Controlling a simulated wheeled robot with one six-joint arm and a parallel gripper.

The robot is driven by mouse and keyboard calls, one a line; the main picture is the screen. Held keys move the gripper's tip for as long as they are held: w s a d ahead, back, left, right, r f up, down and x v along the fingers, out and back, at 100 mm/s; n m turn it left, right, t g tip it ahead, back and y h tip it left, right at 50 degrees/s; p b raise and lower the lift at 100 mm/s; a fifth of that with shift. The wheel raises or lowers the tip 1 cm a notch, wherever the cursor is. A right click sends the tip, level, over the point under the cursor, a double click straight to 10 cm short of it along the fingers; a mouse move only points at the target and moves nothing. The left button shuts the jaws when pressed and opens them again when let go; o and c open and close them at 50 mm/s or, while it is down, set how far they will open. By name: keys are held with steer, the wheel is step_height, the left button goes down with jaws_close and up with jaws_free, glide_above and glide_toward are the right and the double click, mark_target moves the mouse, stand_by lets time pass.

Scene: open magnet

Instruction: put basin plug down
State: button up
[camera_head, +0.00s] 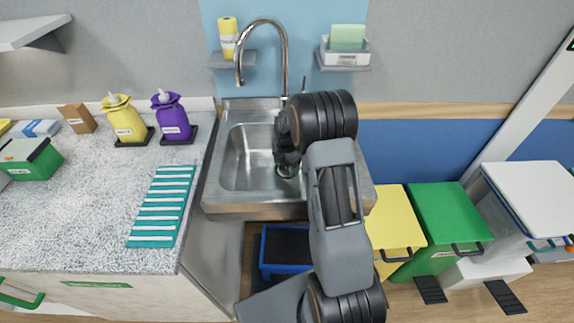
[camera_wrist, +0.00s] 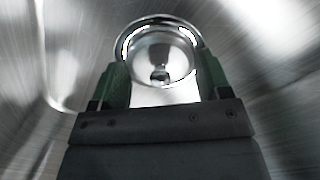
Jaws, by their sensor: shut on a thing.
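The basin plug (camera_wrist: 158,50) is a shiny round metal disc with a raised rim. In the wrist view it sits between the two green fingers of my gripper (camera_wrist: 161,78), which is shut on it. In the head view my gripper (camera_head: 286,166) is low inside the steel sink basin (camera_head: 240,165), toward its right side, and my arm covers part of the basin. The plug is mostly hidden there. I cannot tell whether the plug touches the basin floor. The drain is not clearly visible.
A tall curved tap (camera_head: 285,55) stands behind the basin. On the left counter are a yellow bottle (camera_head: 125,122), a purple bottle (camera_head: 172,120) and a teal striped mat (camera_head: 162,205). Yellow (camera_head: 396,225) and green bins (camera_head: 445,220) stand at the right. The basin's left part looks clear.

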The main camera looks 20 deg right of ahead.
steer(key=o, duration=1)
step_height(320, 180, up, 12)
steer(key=s+a+r+m+t, duration=0.1)
steer(key=s+a+r+m, duration=0.55)
steer(key=s+m, duration=0.25)
steer(key=s+a+m, duration=0.1)
steer(key=s+m, duration=0.3)
steer(key=s+a+m+t, duration=0.1)
steer(key=s+a+m, duration=0.1)
steer(key=s+m, duration=0.3)
steer(key=s+a+m+t, duration=0.1)
steer(key=s+m, duration=0.3)
steer(key=shift+s+a+r, duration=0.1)
steer(key=shift+s+a, duration=0.15)
steer(key=shift+s, duration=0.1)
steer(key=shift+r+p, duration=0.1)
steer(key=shift+p, duration=0.2)
